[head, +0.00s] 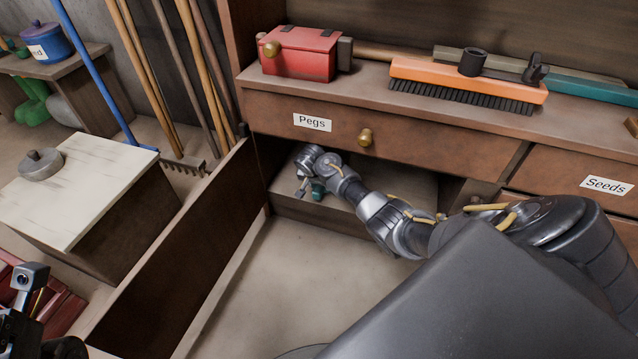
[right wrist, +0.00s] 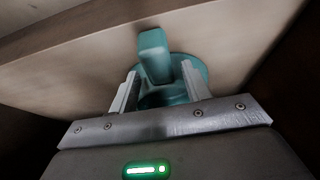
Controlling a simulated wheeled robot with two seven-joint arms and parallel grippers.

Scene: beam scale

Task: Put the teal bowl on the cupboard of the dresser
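The teal bowl (right wrist: 187,72) shows in the right wrist view as a round teal shape with an upright block-like part, against a pale wooden surface. In the head view a small teal piece of it (head: 318,188) shows at my right gripper, inside the open recess under the Pegs drawer. My right gripper (right wrist: 160,85) has its fingers apart, one on each side of part of the bowl; I see no firm grip.
On the dresser top are a red box (head: 303,52), an orange brush (head: 468,82) and a teal tool (head: 590,90). An open door panel (head: 175,255) stands left of the recess. A crate (head: 85,190) with a grey lidded pot (head: 41,164) is at left.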

